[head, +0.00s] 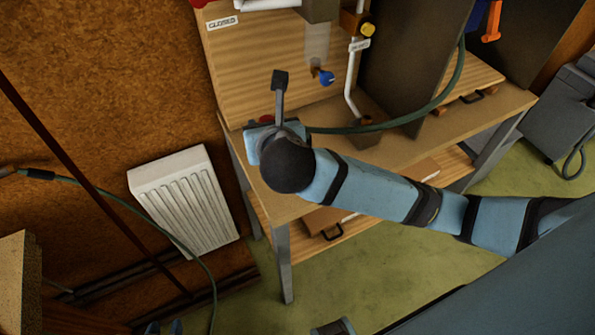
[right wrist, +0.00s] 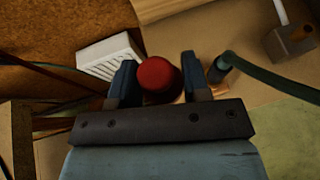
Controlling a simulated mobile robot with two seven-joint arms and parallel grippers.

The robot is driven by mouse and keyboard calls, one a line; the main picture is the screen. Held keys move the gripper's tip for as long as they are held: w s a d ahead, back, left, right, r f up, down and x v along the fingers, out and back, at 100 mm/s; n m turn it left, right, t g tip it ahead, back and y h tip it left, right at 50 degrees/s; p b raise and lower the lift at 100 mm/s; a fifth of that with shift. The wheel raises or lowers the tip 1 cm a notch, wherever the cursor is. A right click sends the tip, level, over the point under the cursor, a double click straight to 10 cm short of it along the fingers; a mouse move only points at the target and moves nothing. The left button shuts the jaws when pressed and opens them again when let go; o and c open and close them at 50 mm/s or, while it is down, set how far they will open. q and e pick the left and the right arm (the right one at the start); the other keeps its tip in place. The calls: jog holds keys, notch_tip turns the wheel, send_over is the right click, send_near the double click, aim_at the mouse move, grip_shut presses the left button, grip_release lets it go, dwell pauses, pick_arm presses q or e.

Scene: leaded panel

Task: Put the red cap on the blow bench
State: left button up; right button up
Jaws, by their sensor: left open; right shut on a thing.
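The blow bench (head: 495,108) is a wooden table with an upright back board, a blue knob and a "CLOSED" label. My right arm reaches over its left end, and the wrist hides most of the right gripper in the head view. In the right wrist view my right gripper (right wrist: 158,82) is shut on the round red cap (right wrist: 159,74). A sliver of red shows beside the wrist in the head view (head: 265,121). I cannot tell whether the cap touches the bench top. My left gripper (head: 164,327) shows only its two fingertips, apart, at the bottom edge.
A green hose (head: 400,121) runs across the bench top, its end close to the right gripper. A dark upright panel (head: 415,60) stands on the bench. A white radiator (head: 185,200) is on the wall at left. Green floor is clear in front.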

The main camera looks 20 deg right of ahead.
aim_at(275, 193)
notch_tip(275, 193, down, 19)
jog(key=shift+r+b, duration=0.2)
jog(key=shift+b, duration=0.65)
jog(key=o, duration=0.9)
jog(key=shift+f, duration=0.1)
jog(key=v, duration=1.2)
jog(key=shift+d, duration=0.1)
